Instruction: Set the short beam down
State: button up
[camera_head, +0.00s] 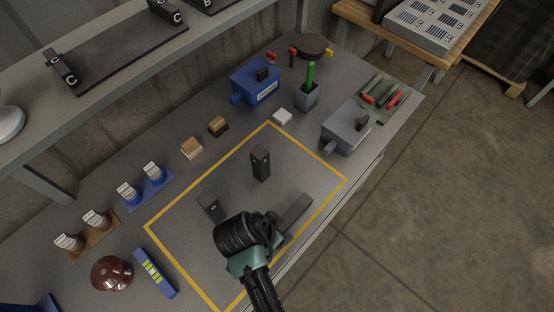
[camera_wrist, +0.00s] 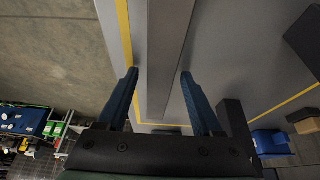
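The short beam (camera_head: 298,211), a dark grey bar, lies level near the front yellow line, just right of my gripper (camera_head: 270,222) in the head view. In the wrist view the beam (camera_wrist: 168,50) runs lengthwise between the two fingers of my gripper (camera_wrist: 160,76). The right fingertip looks close against it, and a narrow gap shows at the left fingertip. The fingers look open around it. Whether its underside touches the table cannot be told. Two dark posts stand upright inside the yellow outline: one in the middle (camera_head: 261,164), one beside my wrist (camera_head: 210,204).
The grey table (camera_head: 190,185) has a yellow-outlined area (camera_head: 190,192). Labelled blocks (camera_head: 140,187), a brown insulator disc (camera_head: 111,273) and a level (camera_head: 155,272) are left.

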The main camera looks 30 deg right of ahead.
jog(key=shift+a+r, duration=0.1)
jog(key=shift+r, duration=0.35)
jog(key=v, duration=1.1)
jog(key=w+a+r+n+t+y, duration=0.1)
jog(key=w+a+r+n+t, duration=0.15)
jog(key=w+r+t, duration=0.6)
jog(key=w+a+r+n+t+y, duration=0.1)
jog(key=w+a+r+n+t, duration=0.2)
jog(key=w+r, duration=1)
jog(key=s+r+n+t, duration=0.2)
jog(key=r+t, duration=0.1)
jog(key=r, duration=0.8)
jog(key=s+r+n+t, duration=0.2)
jog(key=r+t, duration=0.2)
jog(key=r, duration=0.6)
jog(key=s+r+n+t+y, duration=0.1)
jog(key=s+r+n+t, duration=0.1)
jog(key=s+r, duration=0.3)
jog(key=s+a+r+n+t+y, duration=0.1)
jog(key=s+r+t, duration=0.4)
jog(key=r, duration=0.9)
jog(key=shift+s+n+p, duration=0.25)
jog(key=shift+n+p, duration=0.15)
jog(key=shift+n, duration=0.35)
